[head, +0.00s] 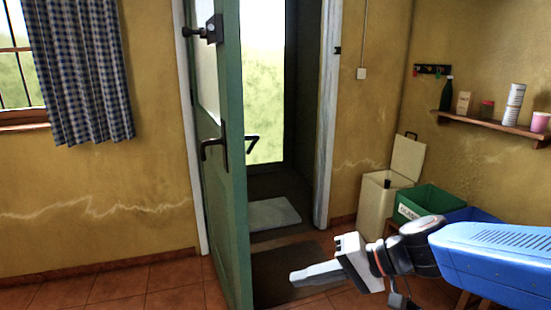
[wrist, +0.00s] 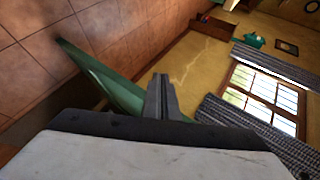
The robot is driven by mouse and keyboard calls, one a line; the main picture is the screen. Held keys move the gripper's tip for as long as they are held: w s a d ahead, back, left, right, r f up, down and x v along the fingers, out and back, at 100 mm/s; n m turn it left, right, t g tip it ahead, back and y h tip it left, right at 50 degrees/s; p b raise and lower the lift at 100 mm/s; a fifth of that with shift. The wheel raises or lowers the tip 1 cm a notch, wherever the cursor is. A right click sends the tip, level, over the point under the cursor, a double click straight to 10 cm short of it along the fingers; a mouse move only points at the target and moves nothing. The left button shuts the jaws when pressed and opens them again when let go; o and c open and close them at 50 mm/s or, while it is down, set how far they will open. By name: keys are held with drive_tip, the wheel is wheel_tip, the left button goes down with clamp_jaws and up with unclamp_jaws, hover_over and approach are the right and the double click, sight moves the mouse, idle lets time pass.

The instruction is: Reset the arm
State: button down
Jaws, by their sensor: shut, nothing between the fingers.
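My gripper (head: 318,273) reaches in from the right in the head view, at the end of my blue arm. Its fingers are together and empty, pointing left in front of the doorway, close to the green door (head: 232,190) in the picture. In the wrist view my gripper (wrist: 162,92) shows as two dark fingers side by side with nothing between them. The green door (wrist: 118,92) runs slantwise beyond it there. I cannot tell how far apart the fingers and the door are. The door stands open.
A pale mat (head: 272,212) lies beyond the doorway. A cream bin (head: 378,200) with a raised lid, a green crate (head: 430,198) and a blue crate (head: 470,214) stand at the right wall. A shelf (head: 490,126) holds several containers. The tiled floor (head: 110,290) at left is clear.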

drive_tip(key=s+d+f+h, duration=0.1)
drive_tip(key=s+d+h, duration=0.1)
drive_tip(key=d+h, duration=0.2)
drive_tip(key=s+d+f+t+h, duration=0.1)
drive_tip(key=s+d+h, duration=0.2)
drive_tip(key=d, duration=0.8)
drive_tip(key=s+d+f+n+h, duration=0.1)
drive_tip(key=s+d+h, duration=0.2)
drive_tip(key=d, duration=0.4)
drive_tip(key=shift+d+f+h, duration=0.25)
drive_tip(key=shift+f+h, duration=0.15)
drive_tip(key=shift+h, duration=0.4)
drive_tip(key=shift+s, duration=0.1)
